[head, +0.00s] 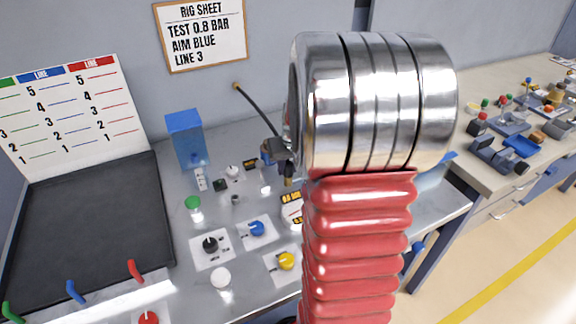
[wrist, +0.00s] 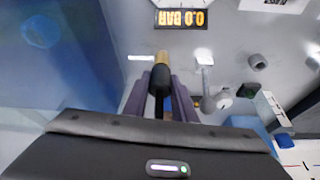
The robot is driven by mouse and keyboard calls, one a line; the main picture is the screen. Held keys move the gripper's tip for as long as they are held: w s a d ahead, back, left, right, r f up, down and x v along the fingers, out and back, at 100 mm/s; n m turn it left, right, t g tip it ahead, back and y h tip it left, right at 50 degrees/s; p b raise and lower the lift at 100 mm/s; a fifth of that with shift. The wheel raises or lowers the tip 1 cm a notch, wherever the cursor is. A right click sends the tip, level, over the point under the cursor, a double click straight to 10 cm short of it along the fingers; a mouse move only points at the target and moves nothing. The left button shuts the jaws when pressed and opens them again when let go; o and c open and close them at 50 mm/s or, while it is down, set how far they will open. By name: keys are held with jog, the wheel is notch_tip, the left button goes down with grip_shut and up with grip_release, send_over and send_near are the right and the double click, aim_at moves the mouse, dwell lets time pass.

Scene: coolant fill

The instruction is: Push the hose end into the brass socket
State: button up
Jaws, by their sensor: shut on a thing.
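My gripper (wrist: 158,92) is shut on the black hose end (wrist: 160,80), which sits between its two fingers in the wrist view. A short brass piece (wrist: 161,57) shows at the far tip of the hose end; I cannot tell whether it is the hose's own tip or the brass socket. In the head view my gripper (head: 284,158) is partly hidden behind my arm. The black hose (head: 257,108) runs from a brass fitting on the wall down towards it. A small brass part (head: 288,182) shows just below the gripper. No separate socket can be made out.
A display reading 0.0 BAR (wrist: 183,18) lies just beyond the brass piece. A blue tank (head: 187,140), a green knob (head: 193,203), and blue (head: 257,228), black (head: 210,244) and yellow (head: 286,261) knobs stand on the bench left of my arm. My arm blocks the right part.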

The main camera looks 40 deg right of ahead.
jog(key=shift+f, duration=0.15)
jog(key=o, duration=0.9)
jog(key=v, duration=1.3)
jog(key=shift+a+r, duration=0.1)
jog(key=shift+r, duration=0.25)
jog(key=shift+s, duration=0.1)
